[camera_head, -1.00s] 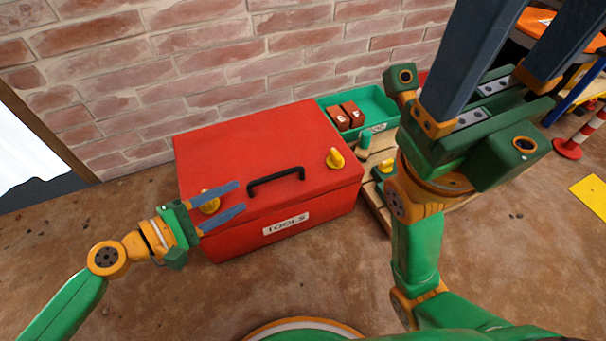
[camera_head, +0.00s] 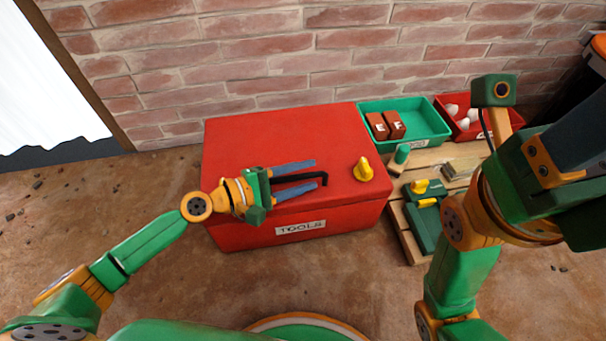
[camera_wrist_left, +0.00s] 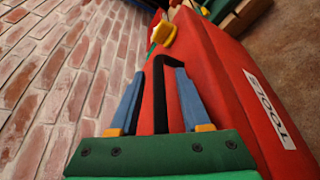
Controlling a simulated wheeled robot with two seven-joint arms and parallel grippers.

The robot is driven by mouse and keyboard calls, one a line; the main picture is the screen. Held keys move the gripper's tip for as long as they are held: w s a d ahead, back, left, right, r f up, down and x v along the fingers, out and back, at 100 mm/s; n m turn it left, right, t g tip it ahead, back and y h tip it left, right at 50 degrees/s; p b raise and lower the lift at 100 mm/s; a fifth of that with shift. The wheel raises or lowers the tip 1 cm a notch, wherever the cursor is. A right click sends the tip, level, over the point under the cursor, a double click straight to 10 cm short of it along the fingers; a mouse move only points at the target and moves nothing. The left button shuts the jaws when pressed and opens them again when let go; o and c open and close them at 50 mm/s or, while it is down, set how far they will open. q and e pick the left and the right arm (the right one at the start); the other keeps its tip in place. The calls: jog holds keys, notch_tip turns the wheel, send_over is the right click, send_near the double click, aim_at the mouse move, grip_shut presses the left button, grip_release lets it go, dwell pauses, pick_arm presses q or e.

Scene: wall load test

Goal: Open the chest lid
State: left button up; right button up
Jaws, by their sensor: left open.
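The red chest (camera_head: 250,137) stands on the floor against the brick wall, its lid down. A TOOLS label (camera_head: 300,228) is on its front. The black handle (camera_head: 313,182) lies on the lid near the front edge. A yellow latch (camera_head: 363,170) sits right of the handle; the left latch is hidden behind my left gripper. My left gripper (camera_head: 319,171) is open, its blue fingers on either side of the handle. The left wrist view shows the handle (camera_wrist_left: 160,92) between the two fingers (camera_wrist_left: 158,75), with gaps. My right gripper (camera_head: 580,150) is partly cut off at the right.
A green bin (camera_head: 432,122) with two brown blocks and a red bin (camera_head: 480,128) with white items stand right of the chest. A wooden pallet (camera_head: 405,232) carries a green case (camera_head: 424,226).

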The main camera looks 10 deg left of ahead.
pick_arm(q)
grip_shut()
dwell(1.4)
